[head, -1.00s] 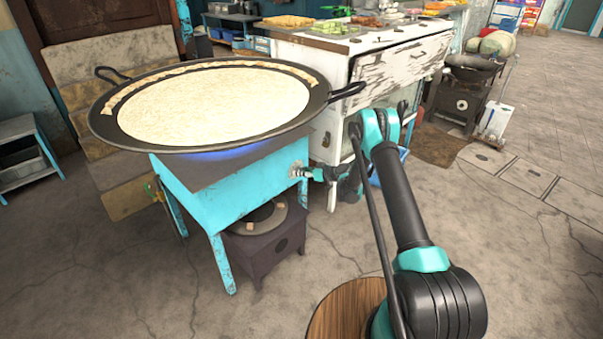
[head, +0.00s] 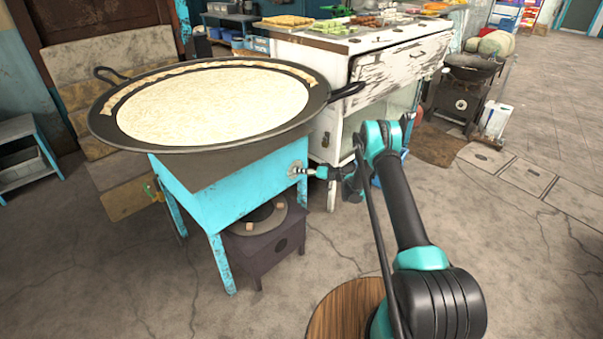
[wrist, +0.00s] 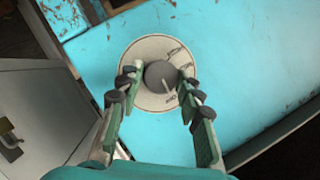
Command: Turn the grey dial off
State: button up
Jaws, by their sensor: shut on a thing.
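The grey dial (wrist: 160,75) sits at the centre of a round pale plate (wrist: 133,55) with small printed marks. A light line on the dial points toward the lower edge of the plate, slightly right. My gripper (wrist: 158,77) has one finger on each side of the dial and is shut on it. In the head view my gripper (head: 308,172) reaches from the right to the plate (head: 296,170) on the side of the turquoise stove (head: 235,190). The dial itself is mostly hidden there. No blue flame shows under the wide pan.
The wide black pan (head: 103,125) holds a pale creamy layer and sits on the stove, its handle (head: 347,91) above my gripper. A white worn counter (head: 405,60) stands behind my arm. Open floor lies in front.

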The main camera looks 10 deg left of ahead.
jog(key=o, duration=1.1)
jog(key=shift+o, duration=0.2)
jog(key=shift+d, duration=0.15)
jog(key=v, duration=1.1)
jog(key=shift+s+d, duration=0.2)
jog(key=shift+d, duration=0.15)
jog(key=shift+r, duration=0.1)
